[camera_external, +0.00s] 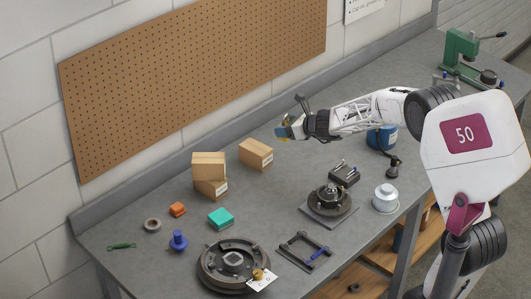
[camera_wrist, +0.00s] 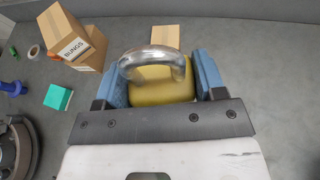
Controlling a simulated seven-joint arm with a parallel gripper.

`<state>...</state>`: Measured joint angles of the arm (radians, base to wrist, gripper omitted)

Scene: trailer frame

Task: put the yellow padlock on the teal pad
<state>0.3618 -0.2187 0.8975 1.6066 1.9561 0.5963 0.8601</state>
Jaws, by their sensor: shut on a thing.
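My gripper (camera_wrist: 163,84) is shut on the yellow padlock (camera_wrist: 160,86), which sits between its two blue finger pads with the silver shackle toward the camera. The teal pad (camera_external: 220,218) is a small thick block on the bench, in front of the cardboard boxes and well apart from my gripper. It also shows at the left of the wrist view (camera_wrist: 58,97). Its top looks bare.
Two stacked cardboard boxes (camera_external: 209,173) and a single box (camera_external: 256,154) stand between my gripper and the teal pad. An orange block (camera_external: 177,209), a blue knob-like part (camera_external: 178,241) and a round dark fixture (camera_external: 234,265) lie around the pad. A pegboard (camera_external: 195,80) is behind.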

